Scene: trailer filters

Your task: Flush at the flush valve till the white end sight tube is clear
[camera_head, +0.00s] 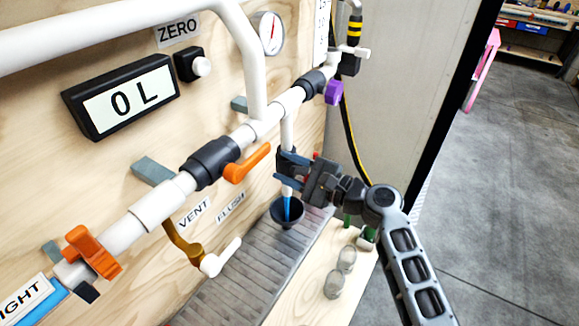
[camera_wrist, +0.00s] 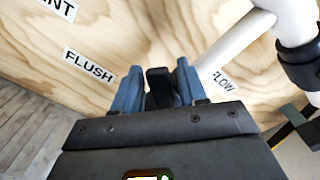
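My gripper (camera_head: 290,170) is at a black valve on the short white pipe that drops from the main pipe, taken as the flush valve. In the wrist view its blue fingers (camera_wrist: 158,88) stand on both sides of a black handle (camera_wrist: 160,84), close against it. A blue stream (camera_head: 287,207) shows below the valve, over a black funnel (camera_head: 286,214). The FLUSH label (camera_head: 231,206) is to the left, and also shows in the wrist view (camera_wrist: 89,66). I cannot pick out the white end sight tube or tell whether it is clear.
The meter (camera_head: 124,96) reads 0 L. Orange handles (camera_head: 247,164) and a purple handle (camera_head: 334,92) sit along the main pipe. A dial gauge (camera_head: 268,33) is above. Clear jars (camera_head: 340,274) stand on the ledge below. Open floor lies at the right.

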